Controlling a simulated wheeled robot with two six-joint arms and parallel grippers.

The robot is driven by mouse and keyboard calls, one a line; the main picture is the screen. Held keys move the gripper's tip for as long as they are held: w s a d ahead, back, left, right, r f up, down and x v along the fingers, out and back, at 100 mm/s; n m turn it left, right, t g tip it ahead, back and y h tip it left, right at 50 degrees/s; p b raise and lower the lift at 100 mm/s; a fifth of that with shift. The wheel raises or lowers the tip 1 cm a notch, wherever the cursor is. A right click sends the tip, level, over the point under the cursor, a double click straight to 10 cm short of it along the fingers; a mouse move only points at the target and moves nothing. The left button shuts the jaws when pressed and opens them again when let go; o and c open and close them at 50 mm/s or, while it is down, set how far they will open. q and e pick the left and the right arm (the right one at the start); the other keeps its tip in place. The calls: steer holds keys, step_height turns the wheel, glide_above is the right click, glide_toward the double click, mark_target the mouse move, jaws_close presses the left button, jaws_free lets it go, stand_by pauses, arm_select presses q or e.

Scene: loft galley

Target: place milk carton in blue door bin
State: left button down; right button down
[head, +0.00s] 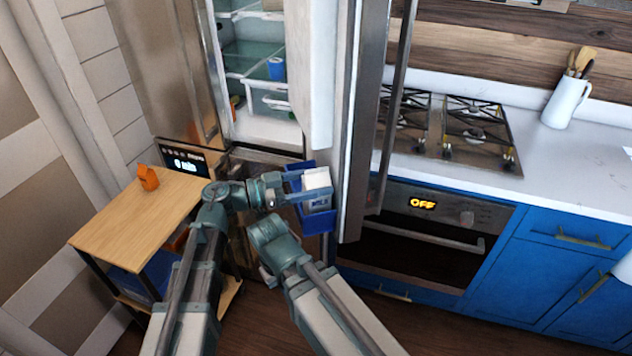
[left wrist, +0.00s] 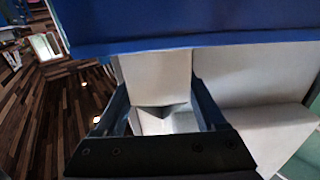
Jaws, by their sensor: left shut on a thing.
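The white milk carton (head: 317,180) is upright, with its MILK label facing the camera. It overlaps the blue door bin (head: 316,223) on the open fridge door, and the bin's front wall seems to cover its lower end. I cannot tell whether it rests on the bin's floor. My left gripper (head: 297,187) is shut on the carton from the left. In the left wrist view the carton (left wrist: 157,78) sits between the fingers (left wrist: 160,100), with the blue bin (left wrist: 190,22) across the top. My right arm shows in the head view, but its fingers do not.
The open fridge door (head: 350,120) stands just right of the bin. The fridge interior holds a blue can (head: 276,68). A wooden cart (head: 140,215) with an orange object (head: 148,178) stands left. The oven (head: 420,225) and blue cabinets (head: 540,260) lie right.

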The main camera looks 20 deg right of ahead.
arm_select(q)
jaws_free()
steer(key=shift+r+p, duration=0.25)
steer(key=shift+p, duration=0.05)
steer(key=a, duration=1.2)
steer(key=shift+s+f, duration=0.1)
